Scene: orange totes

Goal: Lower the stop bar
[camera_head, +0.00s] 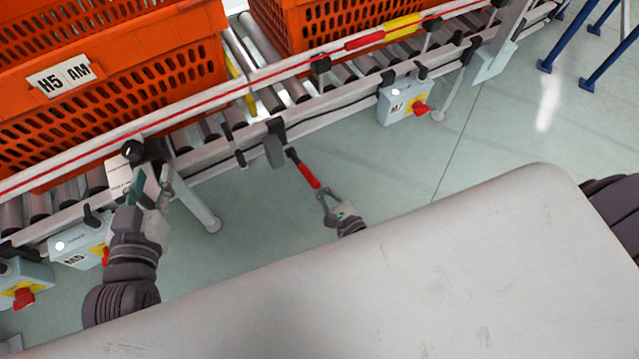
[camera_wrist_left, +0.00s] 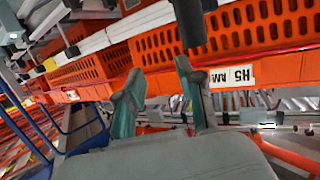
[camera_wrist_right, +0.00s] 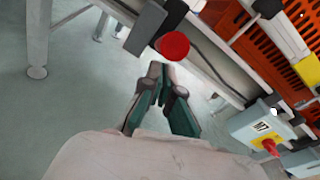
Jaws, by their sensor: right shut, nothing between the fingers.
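A lever with a red handle (camera_head: 307,174) hangs from a dark grey block (camera_head: 274,151) at the conveyor's near rail. In the right wrist view its round red end (camera_wrist_right: 172,46) faces the camera. My right gripper (camera_head: 324,194) is shut and empty, its tips close to the handle's lower end; I cannot tell whether they touch. It also shows in the right wrist view (camera_wrist_right: 158,70). A yellow piece (camera_head: 248,100) stands by the rollers beside the left tote; I cannot tell whether it is the stop bar. My left gripper (camera_head: 148,180) is open at the near rail, fingers apart in the left wrist view (camera_wrist_left: 155,85).
An orange tote (camera_head: 120,85) labelled H5 AM stands on the roller conveyor (camera_head: 340,75), with another orange tote (camera_head: 320,25) farther right. Boxes with red knobs (camera_head: 404,101) hang below the rail. Blue legs (camera_head: 570,42) stand at upper right. Floor around the lever is clear.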

